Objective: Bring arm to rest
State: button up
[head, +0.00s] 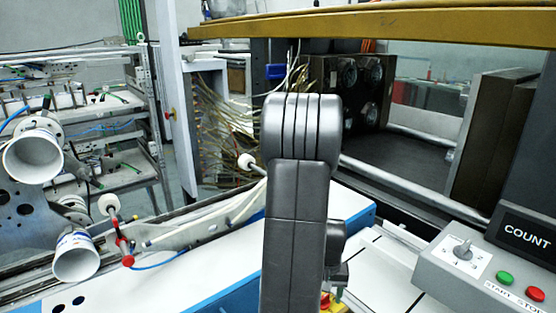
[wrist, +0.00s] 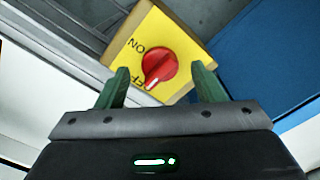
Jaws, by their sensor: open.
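My arm stands in the middle of the head view and hides most of what is behind and below it. My gripper (wrist: 158,85) shows in the wrist view with its two green fingers apart and nothing between them. Beyond the fingertips is a red rotary knob (wrist: 159,68) on a yellow plate marked ON, with a second label partly hidden by the knob. The knob's white pointer line points toward the lower left, by the partly hidden label. A bit of the yellow plate (head: 338,306) shows at the bottom of the head view, beside my arm.
A grey control box (head: 450,262) with a dial, green and red buttons and a COUNT sign stands at the right. White cylinders (head: 34,155) on a metal frame are at the left. A yellow beam (head: 400,27) crosses the top. A white-and-blue machine bed (head: 190,262) lies below.

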jog(key=m+p, duration=0.1)
jog(key=m, duration=0.3)
jog(key=shift+r+m+p, duration=0.1)
jog(key=shift+m+p, duration=0.25)
jog(key=shift+m, duration=0.05)
jog(key=shift+m+p, duration=0.8)
jog(key=shift+m, duration=1.1)
